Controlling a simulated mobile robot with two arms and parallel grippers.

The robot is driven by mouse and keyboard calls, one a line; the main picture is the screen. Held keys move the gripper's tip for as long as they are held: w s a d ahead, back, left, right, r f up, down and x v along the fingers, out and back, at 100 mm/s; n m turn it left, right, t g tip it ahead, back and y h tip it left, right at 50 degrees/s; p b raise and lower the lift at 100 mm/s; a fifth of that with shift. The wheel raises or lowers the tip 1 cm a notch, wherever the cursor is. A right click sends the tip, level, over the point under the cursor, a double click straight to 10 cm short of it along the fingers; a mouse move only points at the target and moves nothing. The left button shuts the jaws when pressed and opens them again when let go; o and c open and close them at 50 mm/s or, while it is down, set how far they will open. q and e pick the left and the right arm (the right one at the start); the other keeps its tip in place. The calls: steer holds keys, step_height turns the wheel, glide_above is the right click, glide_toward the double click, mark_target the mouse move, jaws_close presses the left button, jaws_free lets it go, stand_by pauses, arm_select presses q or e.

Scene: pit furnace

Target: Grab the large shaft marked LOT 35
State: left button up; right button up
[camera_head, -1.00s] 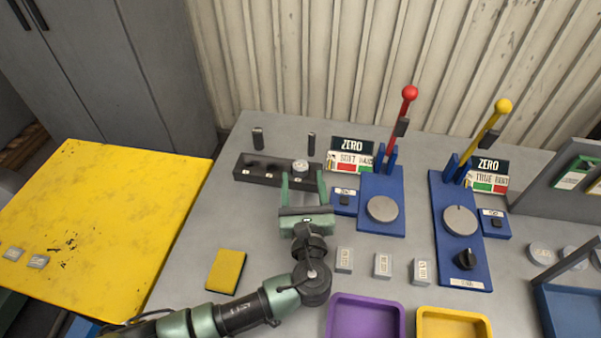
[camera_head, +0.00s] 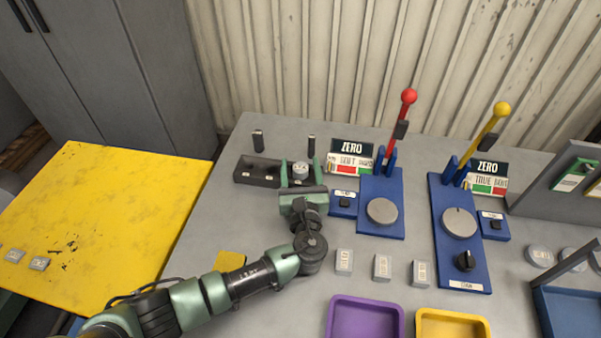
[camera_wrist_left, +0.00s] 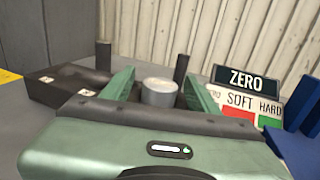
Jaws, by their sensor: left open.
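A short, thick, light grey metal cylinder (camera_head: 300,169) stands upright at the right end of the dark holder block (camera_head: 257,171) at the back left of the bench. I cannot read any LOT 35 mark, so I cannot confirm that it is the named shaft. My left gripper (camera_head: 301,166) is open, with one green finger on each side of the cylinder. In the left wrist view, the cylinder (camera_wrist_left: 159,92) shows between the fingers, its lower part hidden by the gripper body. I cannot tell whether a finger touches it. My right gripper is not in view.
Two thin dark posts (camera_head: 258,140) (camera_head: 311,146) stand behind the holder. A SOFT/HARD sign (camera_head: 350,163) and a blue red-lever tester (camera_head: 382,212) stand close right. Several small labelled grey blocks (camera_head: 383,266) and a purple tray (camera_head: 365,302) are nearer the front.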

arm_select(q)
jaws_close()
steer(key=shift+r, duration=0.1)
